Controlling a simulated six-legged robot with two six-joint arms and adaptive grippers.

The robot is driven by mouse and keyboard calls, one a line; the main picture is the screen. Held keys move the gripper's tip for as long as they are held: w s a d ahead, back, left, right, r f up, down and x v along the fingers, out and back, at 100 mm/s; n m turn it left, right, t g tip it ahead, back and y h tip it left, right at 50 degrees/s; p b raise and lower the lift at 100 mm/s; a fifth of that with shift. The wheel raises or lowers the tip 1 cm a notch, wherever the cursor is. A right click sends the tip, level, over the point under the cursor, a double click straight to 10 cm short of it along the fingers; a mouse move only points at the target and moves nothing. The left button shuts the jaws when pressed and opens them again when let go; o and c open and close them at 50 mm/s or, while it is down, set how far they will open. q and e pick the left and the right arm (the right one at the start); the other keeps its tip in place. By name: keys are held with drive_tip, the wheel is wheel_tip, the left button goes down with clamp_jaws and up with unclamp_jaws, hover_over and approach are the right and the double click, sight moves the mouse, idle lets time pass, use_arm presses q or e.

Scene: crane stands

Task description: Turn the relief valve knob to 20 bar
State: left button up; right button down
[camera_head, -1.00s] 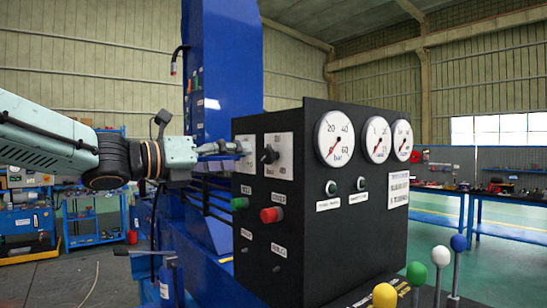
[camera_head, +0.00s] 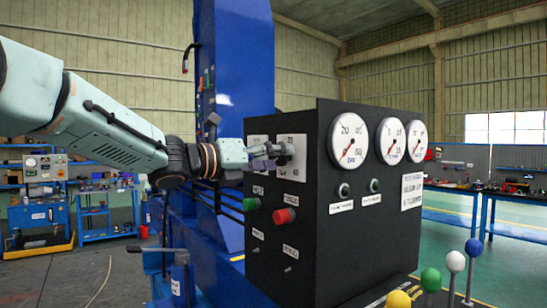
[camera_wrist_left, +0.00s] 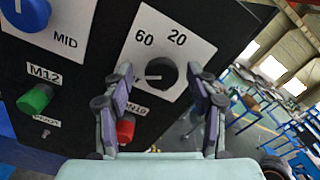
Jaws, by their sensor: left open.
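The relief valve knob (camera_wrist_left: 161,75) is a dark round knob on a white plate (camera_wrist_left: 178,22) on the black panel. In the wrist view its light pointer line points left, and the printed numbers 60 and 20 show on the plate. My left gripper (camera_wrist_left: 163,82) is open, with one finger on each side of the knob. I cannot tell whether the fingers touch it. In the head view my left gripper (camera_head: 284,154) is at the plate and hides most of the knob. My right gripper is not in view.
A red button (camera_head: 284,215) and a green button (camera_head: 251,204) sit below the plate. A blue knob (camera_wrist_left: 26,12) marked MID is beside it. Three gauges (camera_head: 351,141) face right. Levers with coloured balls (camera_head: 455,261) stand in front.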

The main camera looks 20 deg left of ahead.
use_arm(q)
drive_tip(key=shift+s+d+r, duration=0.15)
drive_tip(key=shift+s+d, duration=0.05)
drive_tip(key=shift+s, duration=0.1)
drive_tip(key=shift+c, duration=0.4)
drive_tip(key=shift+w+f, duration=0.25)
drive_tip(key=shift+w, duration=0.2)
drive_tip(key=c, duration=0.5)
drive_tip(key=shift+d, duration=0.1)
drive_tip(key=c, duration=0.4)
drive_tip(key=shift+c, duration=0.9)
drive_tip(key=shift+n, duration=0.3)
